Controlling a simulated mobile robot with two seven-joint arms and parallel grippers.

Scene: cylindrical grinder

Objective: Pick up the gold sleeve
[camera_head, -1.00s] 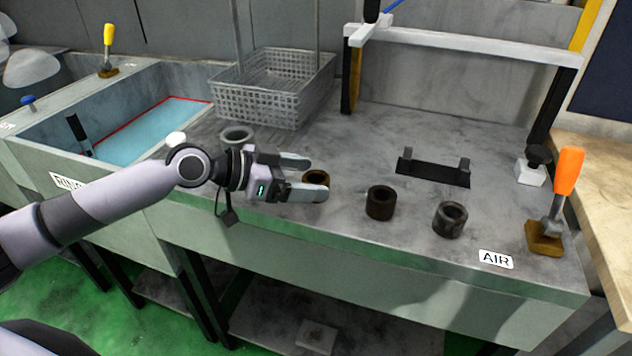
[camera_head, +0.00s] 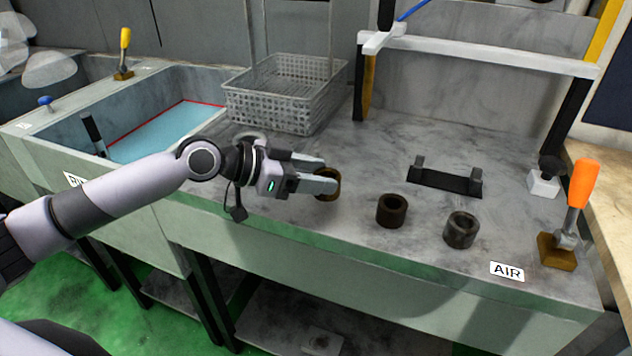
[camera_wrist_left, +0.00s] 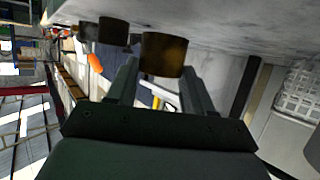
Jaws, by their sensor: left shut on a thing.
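The gold sleeve (camera_head: 331,192) is a short brownish-gold ring near the front of the grey bench. My left gripper (camera_head: 326,179) has its two fingers on either side of it and is shut on it. The sleeve looks upright and at bench level; I cannot tell whether it still touches the bench. In the left wrist view, the gold sleeve (camera_wrist_left: 163,54) shows large at the fingertips of the left gripper (camera_wrist_left: 160,72). My right gripper is not in view.
A dark brown sleeve (camera_head: 391,211) and a dark grey sleeve (camera_head: 461,230) stand to the right. A pale ring (camera_head: 249,137) is partly hidden behind my left arm. A wire basket (camera_head: 285,100), a black holder (camera_head: 445,182) and an orange-handled lever (camera_head: 581,185) are nearby.

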